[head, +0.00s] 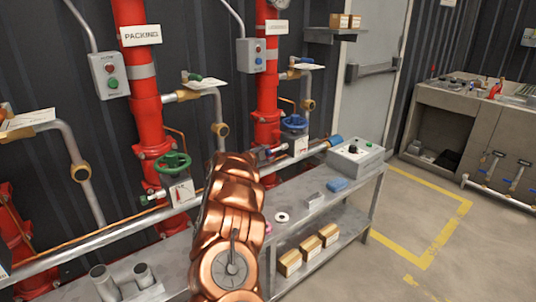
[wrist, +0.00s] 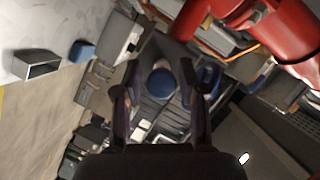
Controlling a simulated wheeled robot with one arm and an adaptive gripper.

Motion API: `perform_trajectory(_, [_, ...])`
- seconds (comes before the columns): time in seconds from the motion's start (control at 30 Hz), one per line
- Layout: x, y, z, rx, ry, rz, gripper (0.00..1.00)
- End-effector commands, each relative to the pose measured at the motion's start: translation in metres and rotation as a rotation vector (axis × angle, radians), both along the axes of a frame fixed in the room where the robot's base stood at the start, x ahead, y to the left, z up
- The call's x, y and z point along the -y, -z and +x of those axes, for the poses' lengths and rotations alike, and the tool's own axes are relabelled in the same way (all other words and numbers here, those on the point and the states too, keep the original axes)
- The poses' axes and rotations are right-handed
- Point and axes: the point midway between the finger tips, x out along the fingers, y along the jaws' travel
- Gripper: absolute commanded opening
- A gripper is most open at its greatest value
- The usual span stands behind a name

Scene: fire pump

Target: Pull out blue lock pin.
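The blue handwheel (head: 294,122) sits on the right red riser in the head view, with a white tag (head: 295,145) below it. A small blue knob, seemingly the blue lock pin (head: 267,151), shows left of the tag, just above my copper arm. In the wrist view a round blue end (wrist: 160,83), likely the same pin seen end-on, lies between the two fingers of my gripper (wrist: 159,80). The fingers are apart, with visible gaps on both sides of it. Whether it is at fingertip depth is unclear. My arm hides the gripper in the head view.
A green handwheel (head: 174,163) with its own pin is on the left riser. A blue-ended horizontal pipe (head: 315,151) runs close by. Floor at right is clear.

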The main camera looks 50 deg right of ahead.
Motion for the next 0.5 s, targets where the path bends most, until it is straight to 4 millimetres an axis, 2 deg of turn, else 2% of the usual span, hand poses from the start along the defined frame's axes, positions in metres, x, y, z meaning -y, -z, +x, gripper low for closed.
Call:
perform_trajectory(0.03, [0.0010, -0.0002, -0.0012, 0.001, 0.002, 0.000, 0.49])
perform_trajectory(0.1, [0.0014, -0.0007, -0.0013, 0.001, 0.002, -0.001, 0.56])
perform_trajectory(0.5, [-0.0014, -0.0031, -0.0015, 0.001, 0.002, -0.003, 0.56])
